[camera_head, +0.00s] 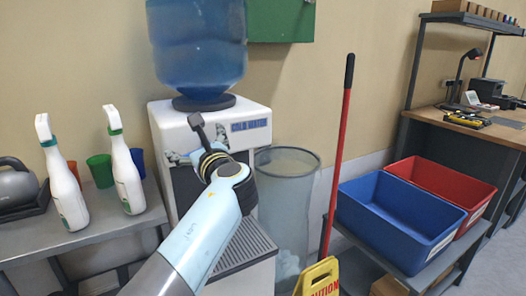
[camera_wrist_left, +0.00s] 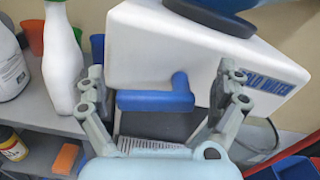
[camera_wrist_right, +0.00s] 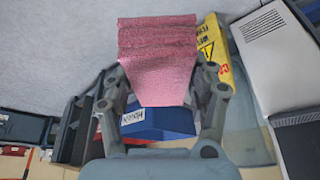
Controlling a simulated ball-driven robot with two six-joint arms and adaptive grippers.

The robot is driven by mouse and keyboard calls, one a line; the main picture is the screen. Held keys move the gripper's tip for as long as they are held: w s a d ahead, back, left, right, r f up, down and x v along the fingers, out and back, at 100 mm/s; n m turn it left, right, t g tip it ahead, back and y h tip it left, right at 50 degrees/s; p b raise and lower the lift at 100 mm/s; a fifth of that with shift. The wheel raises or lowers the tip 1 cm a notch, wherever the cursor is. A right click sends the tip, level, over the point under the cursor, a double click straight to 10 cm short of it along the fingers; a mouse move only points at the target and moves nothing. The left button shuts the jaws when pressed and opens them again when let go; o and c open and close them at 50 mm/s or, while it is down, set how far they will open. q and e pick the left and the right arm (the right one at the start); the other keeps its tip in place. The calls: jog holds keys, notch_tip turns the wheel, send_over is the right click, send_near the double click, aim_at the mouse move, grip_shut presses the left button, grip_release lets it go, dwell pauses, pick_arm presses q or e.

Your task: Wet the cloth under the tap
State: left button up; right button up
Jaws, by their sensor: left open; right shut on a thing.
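The pink cloth (camera_wrist_right: 157,62) shows in the right wrist view, hanging folded between the fingers of my right gripper (camera_wrist_right: 160,92), which is shut on it. The cloth and the right gripper are out of the head view. The tap is a blue lever (camera_wrist_left: 157,101) on the front of the white water dispenser (camera_wrist_left: 150,45). My left gripper (camera_wrist_left: 162,84) is open, with one finger on each side of the blue tap, apparently not touching it. In the head view my left gripper (camera_head: 203,140) covers the tap on the dispenser (camera_head: 162,112).
Two white spray bottles (camera_head: 125,165) and green and red cups (camera_head: 100,170) stand on the left shelf. A wire bin (camera_head: 287,200), a red-handled pole (camera_head: 338,150) and a yellow caution sign (camera_head: 316,279) are right of the dispenser. Blue (camera_head: 395,225) and red (camera_head: 440,184) crates stand further right.

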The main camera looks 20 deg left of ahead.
pick_arm(q)
notch_tip(320, 180, up, 9)
jog(key=shift+f, duration=0.2)
